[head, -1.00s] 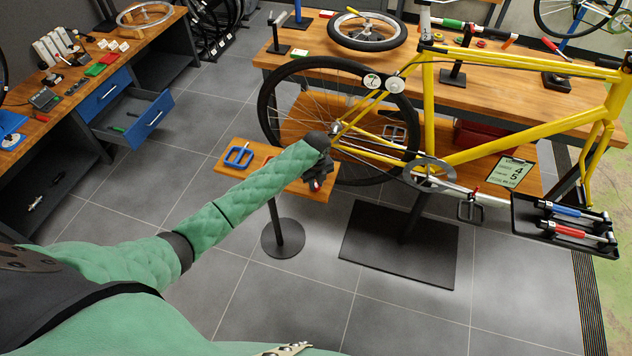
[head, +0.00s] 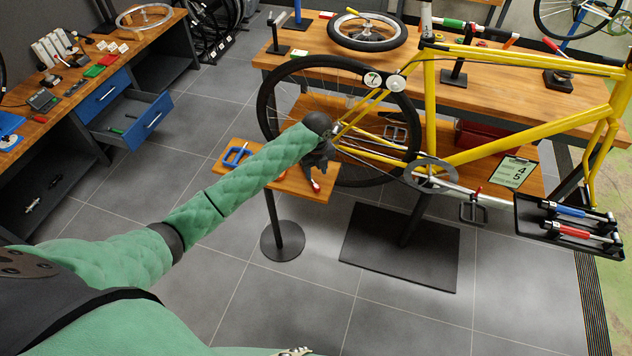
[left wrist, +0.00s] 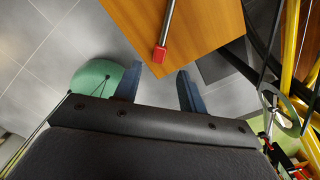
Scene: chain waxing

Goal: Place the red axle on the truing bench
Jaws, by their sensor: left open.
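A red-bodied axle-like part (head: 565,230) lies in the black tray (head: 530,237) at the right of the head view, beside a blue one (head: 571,212). My left gripper (head: 318,181) is over the right end of the small wooden stand (head: 243,172). In the left wrist view my left gripper (left wrist: 158,86) is open, with nothing between its fingers. A metal rod with a red end (left wrist: 160,54) lies on the wood just beyond the fingertips. Which bench is the truing bench I cannot tell; a wheel (head: 367,31) lies on the back bench (head: 480,80). My right gripper is not in view.
A yellow bicycle (head: 500,140) on a dark floor plate (head: 400,245) stands right of the gripper, its rear wheel close to it. A blue-handled tool (head: 237,155) lies on the small stand. A bench with an open drawer (head: 130,120) is at left. The grey floor in front is clear.

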